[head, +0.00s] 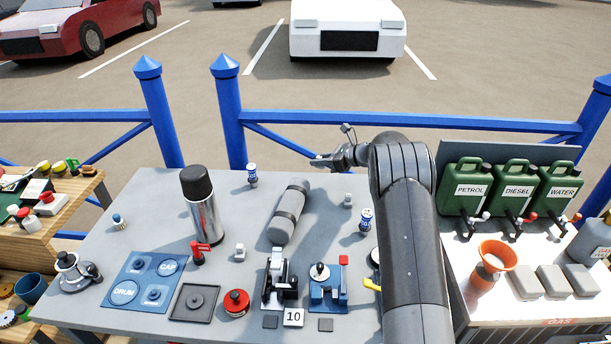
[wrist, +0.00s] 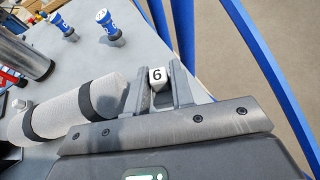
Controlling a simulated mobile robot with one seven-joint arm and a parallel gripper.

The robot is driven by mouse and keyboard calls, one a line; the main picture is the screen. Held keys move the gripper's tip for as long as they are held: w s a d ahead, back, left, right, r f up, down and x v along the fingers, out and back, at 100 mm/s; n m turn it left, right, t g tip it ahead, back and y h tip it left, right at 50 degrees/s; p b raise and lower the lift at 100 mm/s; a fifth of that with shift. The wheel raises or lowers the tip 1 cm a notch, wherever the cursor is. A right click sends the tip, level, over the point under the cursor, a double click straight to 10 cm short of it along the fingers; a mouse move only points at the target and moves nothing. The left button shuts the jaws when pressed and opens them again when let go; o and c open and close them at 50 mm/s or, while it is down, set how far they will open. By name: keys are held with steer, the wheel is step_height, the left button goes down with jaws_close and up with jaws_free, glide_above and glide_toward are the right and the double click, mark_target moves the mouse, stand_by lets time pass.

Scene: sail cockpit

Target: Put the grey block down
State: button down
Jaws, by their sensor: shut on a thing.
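A small pale grey block (wrist: 157,76) with a black 6 on it sits between the fingers of my gripper (wrist: 159,88) in the wrist view. My gripper is shut on it. In the head view my gripper (head: 320,162) points left near the back edge of the grey table (head: 220,205). The block is too small to make out clearly there. In the wrist view the block overlaps the table's edge strip; its height above the surface is hard to tell.
A strapped grey roll (head: 290,212) lies near my gripper and shows at left in the wrist view (wrist: 70,108). A steel flask (head: 200,205) and a blue-white can (head: 252,175) stand left. A blue railing (head: 230,115) runs behind. Some bare tabletop lies between.

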steer(key=x, duration=0.6)
steer(key=shift+s+d+f, duration=0.15)
steer(key=shift+s+f, duration=0.1)
steer(key=shift+f, duration=2.15)
steer(key=c, duration=1.3)
jaws_free()
steer(key=shift+f, duration=0.1)
steer(key=shift+o, duration=0.2)
